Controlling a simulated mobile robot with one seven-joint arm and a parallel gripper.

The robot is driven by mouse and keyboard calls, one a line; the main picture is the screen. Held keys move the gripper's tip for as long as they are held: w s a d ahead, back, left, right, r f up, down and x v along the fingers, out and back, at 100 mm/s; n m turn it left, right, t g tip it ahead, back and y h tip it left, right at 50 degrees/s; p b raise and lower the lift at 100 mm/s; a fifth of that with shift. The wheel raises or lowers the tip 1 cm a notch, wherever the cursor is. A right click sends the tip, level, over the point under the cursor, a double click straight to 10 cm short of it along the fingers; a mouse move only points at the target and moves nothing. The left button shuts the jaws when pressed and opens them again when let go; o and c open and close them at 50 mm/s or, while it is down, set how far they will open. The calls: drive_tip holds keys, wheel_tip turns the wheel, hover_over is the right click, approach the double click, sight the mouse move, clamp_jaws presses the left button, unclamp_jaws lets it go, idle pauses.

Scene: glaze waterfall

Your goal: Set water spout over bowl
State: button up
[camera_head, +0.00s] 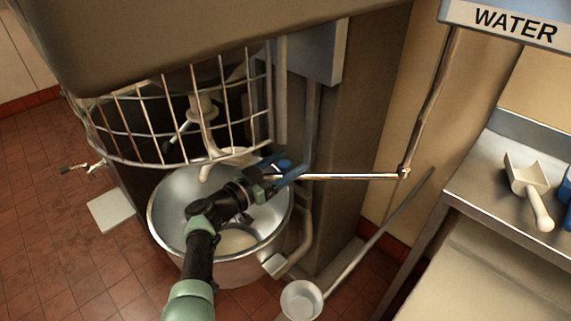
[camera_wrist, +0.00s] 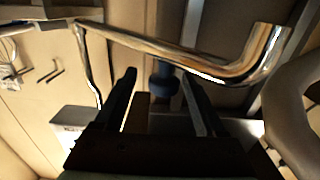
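The water spout (camera_head: 350,177) is a thin shiny pipe. It hangs from the post below the WATER sign and runs left to the right side of the bowl, where my gripper hides its end. In the wrist view the spout (camera_wrist: 185,58) crosses just beyond the fingertips and ends in a bend at right. The steel mixer bowl (camera_head: 167,215) stands under the wire guard, with something pale inside. My gripper (camera_head: 291,177) is above the bowl's right rim, beside the spout. In the wrist view my gripper (camera_wrist: 160,78) has its fingers apart; I cannot tell whether they touch the pipe.
The mixer's wire guard (camera_head: 180,110) hangs just above the bowl and my arm. A blue knob (camera_wrist: 165,82) shows behind the fingers. A steel counter (camera_head: 490,185) with a white scoop (camera_head: 528,188) is at right. A small white cup (camera_head: 301,300) is low in front.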

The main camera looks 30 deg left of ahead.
drive_tip(key=shift+s+a, duration=0.1)
drive_tip(key=shift+a, duration=0.1)
drive_tip(key=shift+s+a+p, duration=0.1)
drive_tip(key=shift+s+p, duration=0.15)
drive_tip(key=shift+p, duration=0.05)
drive_tip(key=p+v, duration=0.4)
drive_tip(key=v, duration=0.8)
drive_tip(key=shift+s+p, duration=0.15)
drive_tip(key=shift+p, duration=0.2)
